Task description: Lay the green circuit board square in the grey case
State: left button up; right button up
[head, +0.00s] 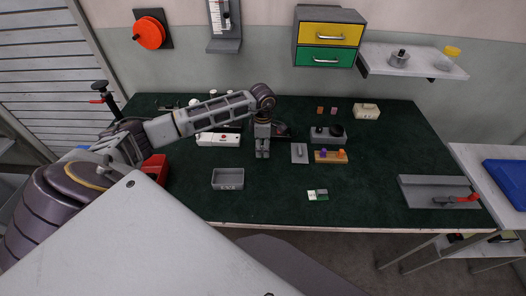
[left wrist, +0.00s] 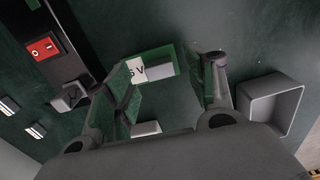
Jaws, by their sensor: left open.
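The green circuit board (head: 321,195), with a pale label on its left part, lies flat near the front edge of the dark green table. In the left wrist view the board (left wrist: 161,68) shows beyond the open fingers, partly covered by one. The grey case (head: 228,186) is an open, empty tray on the table, left of the board; its wall also shows at the right of the left wrist view (left wrist: 291,108). My left gripper (head: 262,155) points down above the table, behind and between the two. It is open and empty. My right gripper is not in view.
A grey plate (head: 299,153) and an orange-brown block with coloured pegs (head: 330,157) stand right of the gripper. A white box (head: 218,139) is behind the case and a red bin (head: 155,168) left. A grey fixture with a red handle (head: 438,191) sits far right. The table between case and board is clear.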

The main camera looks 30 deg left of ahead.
pick_arm(q)
jog(key=shift+f, duration=0.9)
jog(key=shift+c, duration=1)
jog(key=c, duration=1)
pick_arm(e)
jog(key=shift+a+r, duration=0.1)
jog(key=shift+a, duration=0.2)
pick_arm(q)
jog(key=shift+o, duration=0.2)
jog(key=shift+r, duration=0.2)
